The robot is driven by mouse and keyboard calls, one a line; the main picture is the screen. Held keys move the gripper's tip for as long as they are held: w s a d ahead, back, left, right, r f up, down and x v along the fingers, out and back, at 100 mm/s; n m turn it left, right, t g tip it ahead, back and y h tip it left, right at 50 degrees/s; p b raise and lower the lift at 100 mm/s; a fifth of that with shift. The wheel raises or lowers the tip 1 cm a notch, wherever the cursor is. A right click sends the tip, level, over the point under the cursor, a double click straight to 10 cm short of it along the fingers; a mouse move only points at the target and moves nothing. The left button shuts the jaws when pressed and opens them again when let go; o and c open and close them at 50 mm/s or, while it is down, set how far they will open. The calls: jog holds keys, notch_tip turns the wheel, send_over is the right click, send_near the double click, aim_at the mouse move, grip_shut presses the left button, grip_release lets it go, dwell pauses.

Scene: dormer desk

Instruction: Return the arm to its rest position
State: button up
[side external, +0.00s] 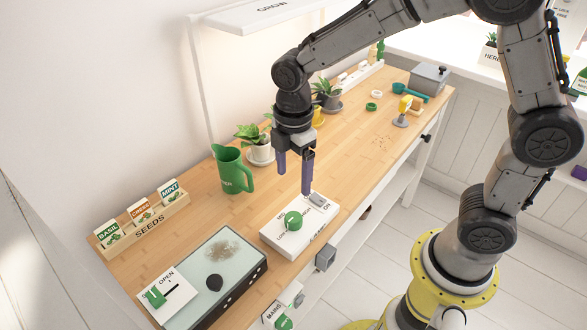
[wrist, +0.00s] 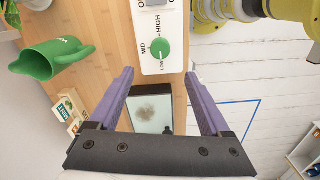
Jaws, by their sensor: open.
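My gripper (side external: 294,176) hangs from my arm over the wooden desk, pointing down, with its two purple fingers apart and nothing between them. In the side external view it is above the back edge of a white control box (side external: 273,240) with a green knob (side external: 293,220). In the wrist view the open fingers (wrist: 161,80) frame the near end of this box, whose green knob (wrist: 159,50) points to LOW on a LOW, MID, HIGH scale. The fingers look clear of the box.
A green jug (side external: 232,170) stands left of my gripper, with potted plants (side external: 259,148) behind. A glass-topped tray (side external: 240,272) and a seed rack (side external: 145,222) are at front left. A yellow-handled tool (side external: 403,112) and grey box (side external: 429,78) stand far right.

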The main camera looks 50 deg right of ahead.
jog(key=shift+r, duration=0.45)
jog(key=s+d+r+m+t, duration=0.2)
jog(key=s+d+r, duration=0.1)
jog(key=r, duration=0.3)
jog(key=s+d+r+m+t, duration=0.2)
jog(key=s+d+r, duration=0.15)
jog(key=r, duration=0.25)
jog(key=s+d+f+m+t, duration=0.1)
jog(key=s+d+f+m, duration=0.1)
jog(key=s+m, duration=0.9)
jog(key=shift+s+d+m+t, duration=0.15)
jog(key=shift+m+t, duration=0.15)
jog(key=shift+m, duration=0.2)
